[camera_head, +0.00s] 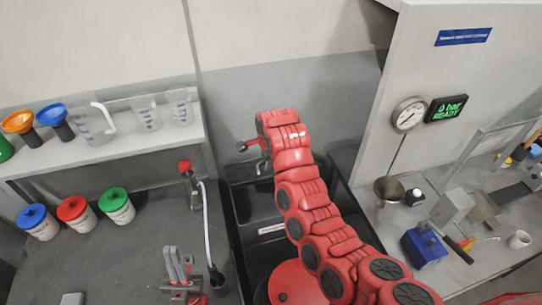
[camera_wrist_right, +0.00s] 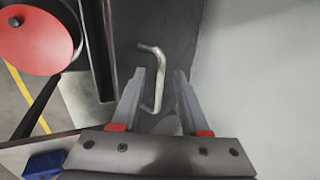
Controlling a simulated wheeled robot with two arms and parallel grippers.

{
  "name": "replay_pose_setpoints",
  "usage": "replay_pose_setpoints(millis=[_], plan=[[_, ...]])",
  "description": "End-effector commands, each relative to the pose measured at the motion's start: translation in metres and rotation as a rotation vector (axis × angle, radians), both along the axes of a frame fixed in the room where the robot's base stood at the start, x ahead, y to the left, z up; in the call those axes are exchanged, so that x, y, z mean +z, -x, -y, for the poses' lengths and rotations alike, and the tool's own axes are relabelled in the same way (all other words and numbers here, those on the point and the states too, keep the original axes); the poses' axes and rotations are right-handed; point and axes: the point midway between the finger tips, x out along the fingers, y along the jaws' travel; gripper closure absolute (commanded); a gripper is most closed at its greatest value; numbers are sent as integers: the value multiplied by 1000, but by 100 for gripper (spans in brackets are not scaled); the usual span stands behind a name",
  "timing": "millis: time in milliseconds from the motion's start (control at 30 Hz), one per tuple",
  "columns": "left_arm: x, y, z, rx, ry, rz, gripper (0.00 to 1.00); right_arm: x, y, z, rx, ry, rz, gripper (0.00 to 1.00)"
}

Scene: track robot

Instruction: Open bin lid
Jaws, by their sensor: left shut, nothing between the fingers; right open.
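A dark open-topped box or sunken bin (camera_head: 283,249) with a pale label lies between the two benches. In the right wrist view a bent metal handle (camera_wrist_right: 158,80) stands against a dark panel (camera_wrist_right: 128,35), which may be the lid. My right gripper (camera_head: 250,157) is open over the far part of the dark box; in its wrist view (camera_wrist_right: 161,85) the handle runs between the fingertips, and I cannot tell whether they touch it. My left gripper (camera_head: 177,265) appears low over the left bench, its grey fingers shut and empty. My red right arm hides part of the box.
Tubs with blue, red and green lids (camera_head: 73,213) stand on the left bench, with a red-topped tap (camera_head: 188,180) near the box. A shelf (camera_head: 110,146) holds beakers.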

Motion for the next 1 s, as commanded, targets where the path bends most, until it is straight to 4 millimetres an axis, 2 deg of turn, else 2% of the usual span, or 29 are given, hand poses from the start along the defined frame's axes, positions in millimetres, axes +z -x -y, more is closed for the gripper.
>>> replay_pose_setpoints(millis=[333, 500, 600, 1000], plan=[[0, 0, 0, 0, 0, 0, 100, -4, 0, -3, 0, -1, 3, 55], [0, 0, 0, 0, 0, 0, 100, -4, 0, -3, 0, -1, 2, 86], [0, 0, 0, 0, 0, 0, 100, -4, 0, -3, 0, -1, 2, 100], [0, 0, 0, 0, 0, 0, 100, -4, 0, -4, 2, -3, 3, 100]])
